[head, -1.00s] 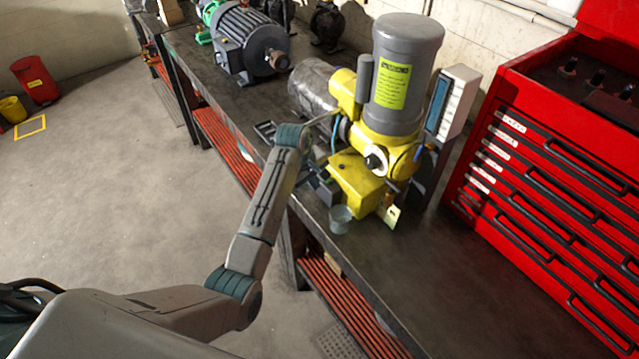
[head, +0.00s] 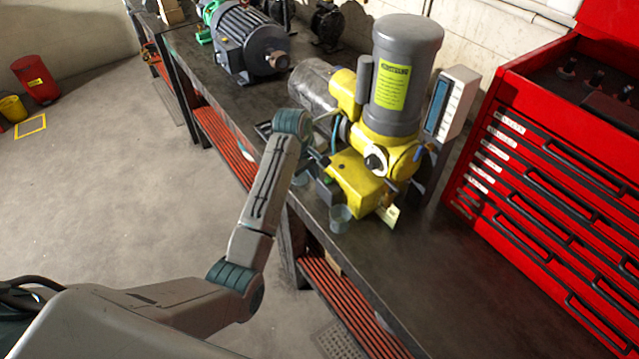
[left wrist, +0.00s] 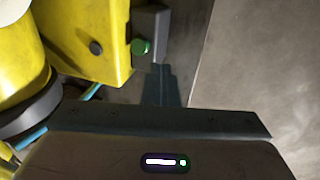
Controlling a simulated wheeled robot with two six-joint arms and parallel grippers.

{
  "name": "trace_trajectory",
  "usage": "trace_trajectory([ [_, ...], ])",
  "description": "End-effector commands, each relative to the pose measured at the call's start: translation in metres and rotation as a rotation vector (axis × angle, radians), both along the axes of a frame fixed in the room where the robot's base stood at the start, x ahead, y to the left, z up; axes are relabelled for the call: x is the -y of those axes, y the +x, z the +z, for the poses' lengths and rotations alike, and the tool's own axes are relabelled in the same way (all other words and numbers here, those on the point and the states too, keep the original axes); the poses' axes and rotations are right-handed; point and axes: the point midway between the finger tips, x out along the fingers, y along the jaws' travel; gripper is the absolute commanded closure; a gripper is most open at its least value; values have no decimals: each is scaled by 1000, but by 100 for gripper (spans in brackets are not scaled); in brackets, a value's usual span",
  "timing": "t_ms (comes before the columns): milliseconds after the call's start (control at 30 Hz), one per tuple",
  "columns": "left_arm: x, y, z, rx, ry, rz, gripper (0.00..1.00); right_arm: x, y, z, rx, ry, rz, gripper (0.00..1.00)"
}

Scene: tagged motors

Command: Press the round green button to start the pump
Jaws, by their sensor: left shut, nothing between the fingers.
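The pump (head: 352,178) is yellow with a grey upright motor (head: 408,75) and stands on the dark bench. In the left wrist view the round green button (left wrist: 141,47) sticks out of a small grey box (left wrist: 151,22) beside the yellow housing (left wrist: 88,38). My left gripper (head: 322,161) is beside the pump's near left side. In the left wrist view its fingers (left wrist: 159,72) are shut and empty, with their tips just below and right of the button in the picture. A small gap shows between them. My right gripper is not in view.
A small grey cup (head: 341,218) stands at the bench's front edge by the pump. A large red tool chest (head: 545,175) is at the right, and a dark motor (head: 247,42) lies further back. The bench (head: 440,285) is clear in front of the chest.

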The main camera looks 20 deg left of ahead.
Motion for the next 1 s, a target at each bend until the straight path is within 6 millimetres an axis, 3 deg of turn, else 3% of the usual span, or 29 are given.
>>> trace_trajectory([
  [500, 16, 2, 0, 0, 0, 0, 100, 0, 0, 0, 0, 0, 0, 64],
  [1000, 17, 2, -3, 0, 0, 0, 100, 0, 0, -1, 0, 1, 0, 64],
])
